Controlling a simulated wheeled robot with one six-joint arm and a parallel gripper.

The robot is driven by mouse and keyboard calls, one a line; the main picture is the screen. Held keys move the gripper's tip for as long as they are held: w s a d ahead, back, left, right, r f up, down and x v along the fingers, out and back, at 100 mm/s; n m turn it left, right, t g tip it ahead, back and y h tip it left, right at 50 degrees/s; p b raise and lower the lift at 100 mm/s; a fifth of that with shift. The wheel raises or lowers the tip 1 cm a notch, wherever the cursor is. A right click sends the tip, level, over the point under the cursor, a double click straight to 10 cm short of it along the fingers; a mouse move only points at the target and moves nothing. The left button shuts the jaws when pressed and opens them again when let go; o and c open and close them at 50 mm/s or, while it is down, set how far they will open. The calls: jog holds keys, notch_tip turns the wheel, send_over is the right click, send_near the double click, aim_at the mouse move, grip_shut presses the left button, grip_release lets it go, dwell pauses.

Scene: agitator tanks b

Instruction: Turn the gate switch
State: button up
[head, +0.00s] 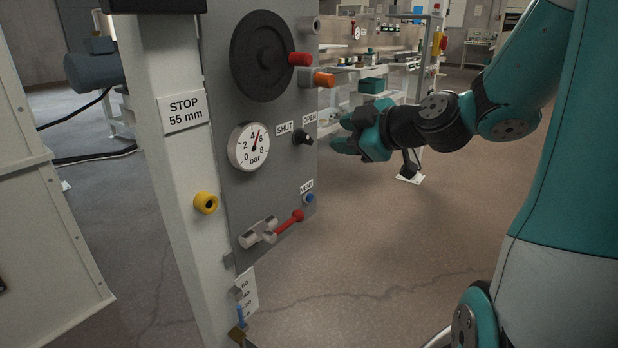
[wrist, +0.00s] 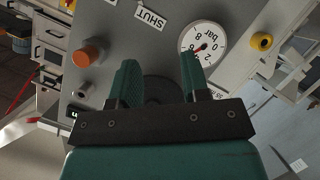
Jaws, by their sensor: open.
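The gate switch (head: 303,137) is a small black knob on the grey panel in the head view, between the SHUT label (head: 284,129) and the OPEN label (head: 309,118). Its exact pointing direction is hard to tell. My gripper (head: 341,135) is just right of it in the head view, fingers toward the panel, apart from the knob. In the wrist view my gripper (wrist: 158,65) is open and empty. The SHUT label (wrist: 150,16) shows at the top there; the switch itself is not visible in that view.
A black handwheel (head: 263,55), red knob (head: 299,59) and orange knob (head: 324,79) sit above the switch. A pressure gauge (head: 249,147) is to its left. A blue button (head: 308,198) and red lever (head: 287,223) are below. Open floor lies right of the panel.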

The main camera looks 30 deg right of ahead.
aim_at(310, 140)
jog(key=d+f+t+h+b, duration=0.1)
jog(key=d+f, duration=0.1)
jog(key=d, duration=0.2)
jog(key=b+x, duration=0.1)
jog(key=x, duration=1.6)
jog(key=shift+w+d, duration=0.1)
jog(key=shift+w, duration=0.05)
jog(key=c, duration=0.6)
